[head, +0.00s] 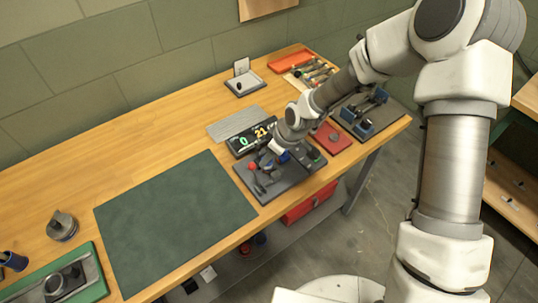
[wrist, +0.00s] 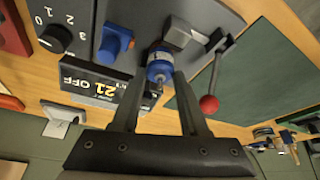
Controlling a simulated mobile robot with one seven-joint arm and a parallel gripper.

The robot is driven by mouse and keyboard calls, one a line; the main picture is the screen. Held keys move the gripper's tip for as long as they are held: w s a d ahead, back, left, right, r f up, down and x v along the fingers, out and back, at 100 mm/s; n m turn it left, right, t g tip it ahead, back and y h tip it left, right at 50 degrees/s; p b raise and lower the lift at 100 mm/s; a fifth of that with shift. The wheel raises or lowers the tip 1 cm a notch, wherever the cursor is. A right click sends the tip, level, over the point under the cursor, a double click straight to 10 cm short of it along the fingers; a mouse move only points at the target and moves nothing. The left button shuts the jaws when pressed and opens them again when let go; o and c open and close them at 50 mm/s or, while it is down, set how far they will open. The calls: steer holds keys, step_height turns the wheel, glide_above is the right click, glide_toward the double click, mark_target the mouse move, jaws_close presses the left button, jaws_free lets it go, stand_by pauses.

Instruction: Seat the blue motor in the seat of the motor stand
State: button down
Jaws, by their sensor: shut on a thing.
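The blue motor (wrist: 159,68) is between the fingertips of my gripper (wrist: 160,82) in the wrist view, and the fingers are shut on it. Its far end is close to a grey block (wrist: 178,36) on the dark base plate of the motor stand (wrist: 215,12). I cannot tell whether the motor touches the seat. A lever with a red ball (wrist: 208,104) stands beside the block. In the head view my gripper (head: 277,152) is low over the dark plate (head: 284,188), and the arm's end hides part of the motor and seat.
A blue block with a knob (wrist: 116,42) and a lit display (wrist: 88,82) are close to my gripper. A green mat (head: 175,220) lies left of the plate, clear.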

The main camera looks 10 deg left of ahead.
steer(key=shift+c, duration=1.7)
jaws_free()
steer(key=p+v, duration=0.2)
steer(key=v, duration=1.5)
steer(key=shift+r, duration=0.2)
steer(key=shift+s+d, duration=0.1)
steer(key=shift+s, duration=0.05)
